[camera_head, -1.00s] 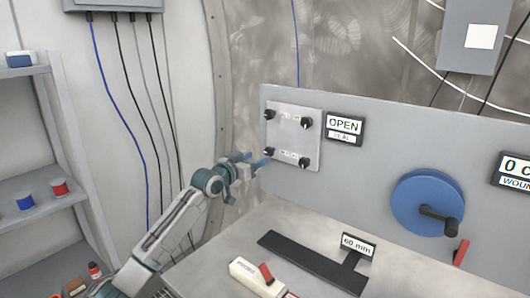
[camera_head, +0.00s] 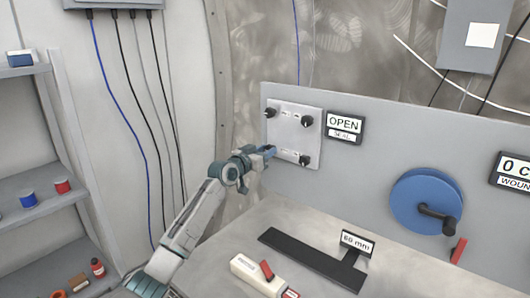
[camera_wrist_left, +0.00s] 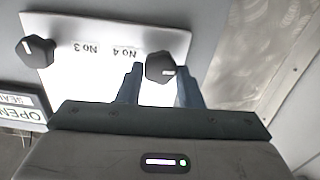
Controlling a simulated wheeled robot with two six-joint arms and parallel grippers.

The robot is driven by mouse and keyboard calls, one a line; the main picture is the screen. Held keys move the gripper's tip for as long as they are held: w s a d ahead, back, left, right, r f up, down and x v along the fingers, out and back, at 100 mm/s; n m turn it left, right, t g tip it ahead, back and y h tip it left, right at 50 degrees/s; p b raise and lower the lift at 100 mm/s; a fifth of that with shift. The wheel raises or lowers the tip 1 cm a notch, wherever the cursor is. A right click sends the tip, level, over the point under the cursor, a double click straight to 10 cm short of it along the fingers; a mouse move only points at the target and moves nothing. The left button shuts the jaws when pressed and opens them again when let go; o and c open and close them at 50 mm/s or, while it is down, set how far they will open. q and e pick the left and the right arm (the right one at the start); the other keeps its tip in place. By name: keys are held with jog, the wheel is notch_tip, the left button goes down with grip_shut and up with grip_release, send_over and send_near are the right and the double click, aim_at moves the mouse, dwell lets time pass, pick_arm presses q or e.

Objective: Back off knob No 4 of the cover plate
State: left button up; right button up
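The cover plate (camera_head: 289,135) is a pale square plate on the grey panel, with black knobs at its corners. In the head view my left gripper (camera_head: 267,151) is at the plate's lower left corner and hides the knob there. In the left wrist view, which is upside down, knob No 4 (camera_wrist_left: 160,67) lies between the tips of my left gripper (camera_wrist_left: 159,80), beside its printed label. The blue fingers are apart, with narrow gaps beside the knob; contact is not clear. Knob No 3 (camera_wrist_left: 36,51) is at the left there. My right gripper is not in view.
An OPEN sign (camera_head: 344,127) is right of the plate. A blue wheel with a crank (camera_head: 427,203) is further right. A black T-shaped piece (camera_head: 310,260) and a white block with a red lever (camera_head: 258,275) lie on the bench. Shelves (camera_head: 40,190) stand at the left.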

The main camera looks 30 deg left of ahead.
pick_arm(q)
jog(key=shift+n, duration=0.3)
jog(key=n+p, duration=0.7)
jog(key=n, duration=0.4)
jog(key=shift+a+n, duration=0.15)
jog(key=shift+n, duration=0.25)
jog(key=n+p, duration=0.2)
jog(key=n, duration=0.2)
jog(key=shift+f, duration=0.2)
jog(key=o, duration=1)
